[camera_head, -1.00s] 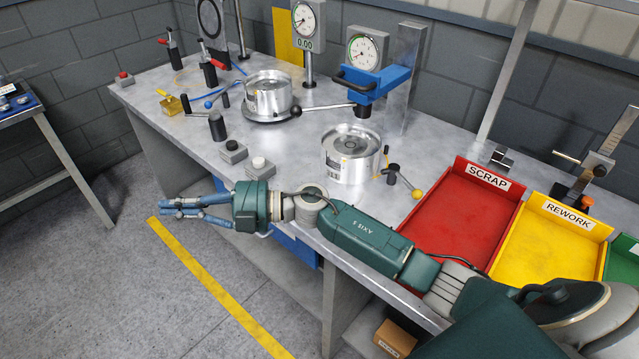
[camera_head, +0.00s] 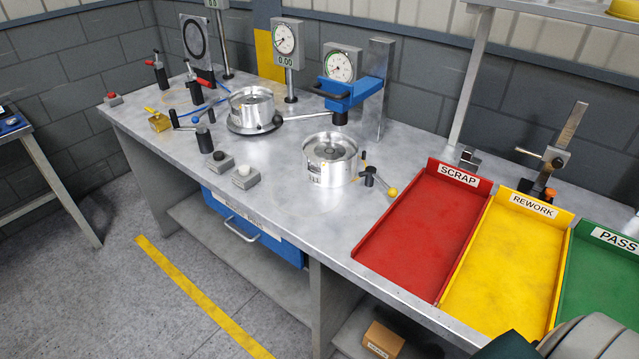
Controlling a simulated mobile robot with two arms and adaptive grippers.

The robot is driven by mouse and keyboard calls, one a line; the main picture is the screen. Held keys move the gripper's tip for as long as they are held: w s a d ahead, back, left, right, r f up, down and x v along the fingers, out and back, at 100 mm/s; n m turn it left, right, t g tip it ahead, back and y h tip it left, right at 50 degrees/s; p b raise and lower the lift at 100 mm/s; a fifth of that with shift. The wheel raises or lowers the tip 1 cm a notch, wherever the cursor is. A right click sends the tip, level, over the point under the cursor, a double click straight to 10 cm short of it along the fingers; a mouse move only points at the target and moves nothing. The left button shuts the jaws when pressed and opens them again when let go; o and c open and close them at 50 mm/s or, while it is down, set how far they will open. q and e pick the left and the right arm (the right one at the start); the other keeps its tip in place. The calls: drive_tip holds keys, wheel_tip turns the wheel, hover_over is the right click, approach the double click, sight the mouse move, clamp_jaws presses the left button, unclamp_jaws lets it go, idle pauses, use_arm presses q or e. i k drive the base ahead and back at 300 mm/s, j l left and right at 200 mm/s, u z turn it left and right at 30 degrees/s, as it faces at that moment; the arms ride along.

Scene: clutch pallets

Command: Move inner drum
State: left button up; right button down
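Two metal drums stand on the grey workbench (camera_head: 285,150). One drum (camera_head: 252,108) sits on a round turntable base at the back left, with a lever beside it. The other drum (camera_head: 330,160) stands upright near the middle, next to a small clamp with a yellow knob (camera_head: 392,191). I cannot tell which one is the inner drum. Neither of my grippers is in view. Only a piece of my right arm shows at the bottom right corner, and nothing of mine touches either drum.
Red SCRAP (camera_head: 366,247), yellow REWORK (camera_head: 452,290) and green PASS (camera_head: 575,310) trays line the right side. A blue press arm (camera_head: 352,94) with a dial gauge stands behind the middle drum. Button boxes (camera_head: 246,177) sit near the front edge. A cardboard box (camera_head: 383,340) is below.

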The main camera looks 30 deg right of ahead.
sight(329, 158)
drive_tip(key=i+j+z, duration=0.2)
drive_tip(key=z, duration=0.25)
drive_tip(key=i+j+z, duration=0.15)
drive_tip(key=j+z, duration=0.3)
